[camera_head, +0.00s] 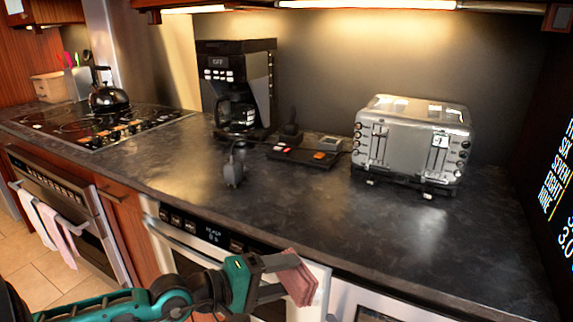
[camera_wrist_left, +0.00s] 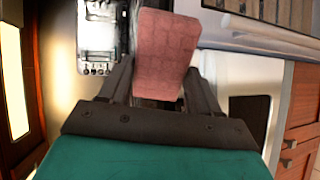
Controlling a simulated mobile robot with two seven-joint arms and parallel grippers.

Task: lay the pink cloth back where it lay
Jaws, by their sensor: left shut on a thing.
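The pink cloth (camera_head: 297,278) is held in my left gripper (camera_head: 283,276), low at the front of the counter in the head view. It hangs beside the counter's front edge, above the drawer-type appliance front. In the left wrist view the cloth (camera_wrist_left: 166,50) is a flat reddish-pink piece between the two fingers of my left gripper (camera_wrist_left: 158,90). The fingers are closed on its near end, and the far end sticks out past the fingertips. My right gripper is in neither view.
The dark counter (camera_head: 300,210) has a wide clear stretch in front. A toaster (camera_head: 412,140), a coffee maker (camera_head: 238,90) and a black tray with small items (camera_head: 303,157) stand toward the back. A kettle (camera_head: 108,97) is on the stove. Towels (camera_head: 58,237) hang on the oven handle at left.

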